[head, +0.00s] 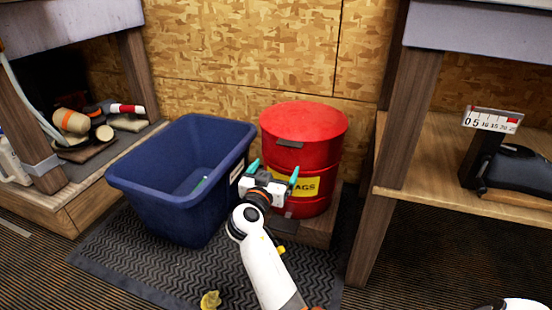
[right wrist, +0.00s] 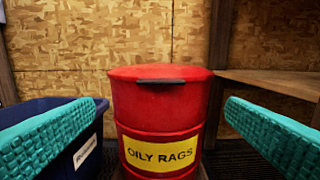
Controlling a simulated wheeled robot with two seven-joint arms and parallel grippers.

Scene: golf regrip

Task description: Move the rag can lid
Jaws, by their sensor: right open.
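The red rag can (head: 318,165) stands against the back wall with its red lid (head: 305,121) closed on top. A dark handle (head: 289,144) sits at the lid's front edge. My right gripper (head: 273,172) is open and empty in front of the can, below the lid's level in the head view. In the right wrist view, the can (right wrist: 160,115) is centred between the teal fingertips, with the lid (right wrist: 150,72) and dark handle (right wrist: 160,81) facing me and a yellow "OILY RAGS" label below. My left gripper is not in view.
A blue bin (head: 160,195) stands just left of the can on a black ribbed mat (head: 120,255). A wooden shelf (head: 440,160) and its leg are to the right. A crumpled yellow thing (head: 210,299) lies near the mat's front edge.

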